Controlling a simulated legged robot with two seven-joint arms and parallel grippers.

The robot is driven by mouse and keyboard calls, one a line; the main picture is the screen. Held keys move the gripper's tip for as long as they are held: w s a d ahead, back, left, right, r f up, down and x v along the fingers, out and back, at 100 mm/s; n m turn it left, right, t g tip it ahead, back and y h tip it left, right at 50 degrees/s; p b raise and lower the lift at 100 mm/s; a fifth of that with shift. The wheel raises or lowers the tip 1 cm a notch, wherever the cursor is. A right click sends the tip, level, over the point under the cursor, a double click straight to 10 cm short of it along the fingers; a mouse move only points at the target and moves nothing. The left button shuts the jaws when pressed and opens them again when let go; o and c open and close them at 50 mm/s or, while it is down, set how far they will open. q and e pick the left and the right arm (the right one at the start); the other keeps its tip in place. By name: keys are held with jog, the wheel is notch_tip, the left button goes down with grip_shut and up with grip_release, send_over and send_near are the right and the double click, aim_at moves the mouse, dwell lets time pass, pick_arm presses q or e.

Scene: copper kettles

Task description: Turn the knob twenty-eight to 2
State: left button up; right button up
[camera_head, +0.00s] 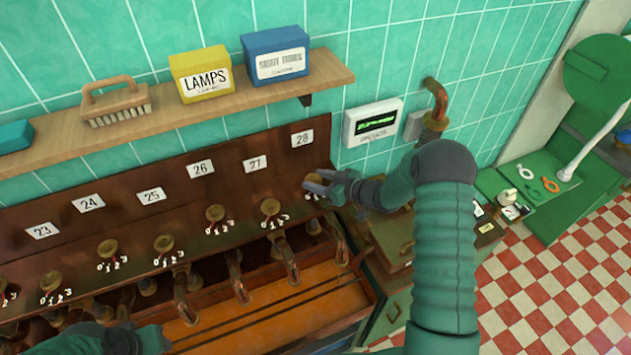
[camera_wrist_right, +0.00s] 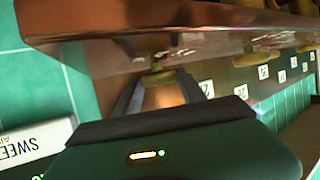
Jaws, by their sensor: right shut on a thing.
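The brass knob twenty-eight (camera_head: 312,182) sits on the brown panel below the label 28 (camera_head: 302,139). My right gripper (camera_head: 318,184) reaches it from the right and is shut on it. In the right wrist view the knob (camera_wrist_right: 163,92) shows between the two fingers of my right gripper (camera_wrist_right: 160,85). The fingers and arm hide part of the knob's 0 to 3 scale, and I cannot read its setting. My left gripper (camera_head: 122,338) is at the bottom left, low in front of the panel, and its fingers are not clear.
Knob twenty-seven (camera_head: 270,207) and several similar knobs line the panel to the left. Copper pipes and an orange-brown trough (camera_head: 310,305) lie below. A wooden shelf (camera_head: 165,122) with boxes and a brush hangs above. A small display (camera_head: 373,122) is on the wall.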

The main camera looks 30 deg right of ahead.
jog(key=shift+w+d+f+n+g+y, duration=0.1)
jog(key=shift+d+n+g+y, duration=0.15)
jog(key=shift+n+g+y, duration=0.65)
jog(key=shift+d+n+g+y+b, duration=0.1)
jog(key=shift+n+g+y+b, duration=0.35)
jog(key=shift+n+y, duration=0.55)
jog(key=shift+r, duration=0.2)
jog(key=shift+w, duration=0.1)
jog(key=o, duration=1.4)
jog(key=shift+c, duration=0.2)
jog(key=shift+d, duration=0.1)
